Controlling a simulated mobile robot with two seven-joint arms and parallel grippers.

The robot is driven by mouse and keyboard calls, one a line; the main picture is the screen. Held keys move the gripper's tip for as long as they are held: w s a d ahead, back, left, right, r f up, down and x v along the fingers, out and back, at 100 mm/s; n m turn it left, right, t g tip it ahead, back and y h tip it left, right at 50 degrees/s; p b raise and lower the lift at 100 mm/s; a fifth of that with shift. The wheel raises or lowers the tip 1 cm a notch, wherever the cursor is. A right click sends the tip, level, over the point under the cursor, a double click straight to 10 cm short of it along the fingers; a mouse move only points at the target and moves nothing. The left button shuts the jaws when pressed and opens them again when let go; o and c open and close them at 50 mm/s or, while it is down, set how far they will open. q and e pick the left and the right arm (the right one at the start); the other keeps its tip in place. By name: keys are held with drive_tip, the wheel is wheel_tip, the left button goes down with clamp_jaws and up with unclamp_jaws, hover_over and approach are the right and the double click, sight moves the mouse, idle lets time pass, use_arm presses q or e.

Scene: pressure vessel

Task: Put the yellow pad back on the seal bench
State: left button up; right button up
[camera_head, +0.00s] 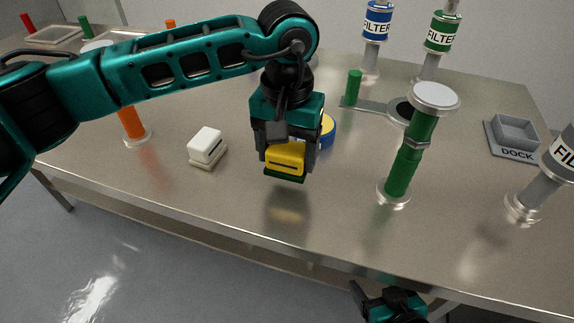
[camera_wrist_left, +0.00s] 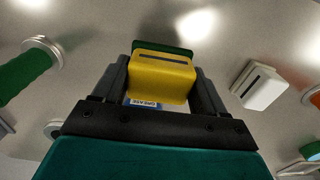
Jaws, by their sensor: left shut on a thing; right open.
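My left gripper (camera_head: 287,160) is shut on the yellow pad (camera_head: 285,160), a rounded yellow block with a dark slot and a green base. It holds the pad above the metal bench (camera_head: 250,212), and a reflection shows below it. In the left wrist view the yellow pad (camera_wrist_left: 162,77) sits between the two fingers of the left gripper (camera_wrist_left: 160,85). My right gripper (camera_head: 393,303) is at the bottom of the head view, in front of and below the bench edge; its fingers are only partly seen.
A white pad (camera_head: 206,146) lies left of the held pad. A green post (camera_head: 408,155) with a metal cap stands to the right. A blue round thing (camera_head: 327,130) is partly hidden behind my left gripper. A grey dock (camera_head: 514,132) and filters stand further right. The bench front is clear.

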sight(287, 167)
use_arm(q)
drive_tip(key=shift+f, duration=2.05)
drive_tip(key=shift+f, duration=0.2)
drive_tip(key=o, duration=1.1)
drive_tip(key=shift+r, duration=0.15)
drive_tip(key=shift+r, duration=0.25)
wheel_tip(287, 167, up, 12)
drive_tip(key=shift+f, duration=0.15)
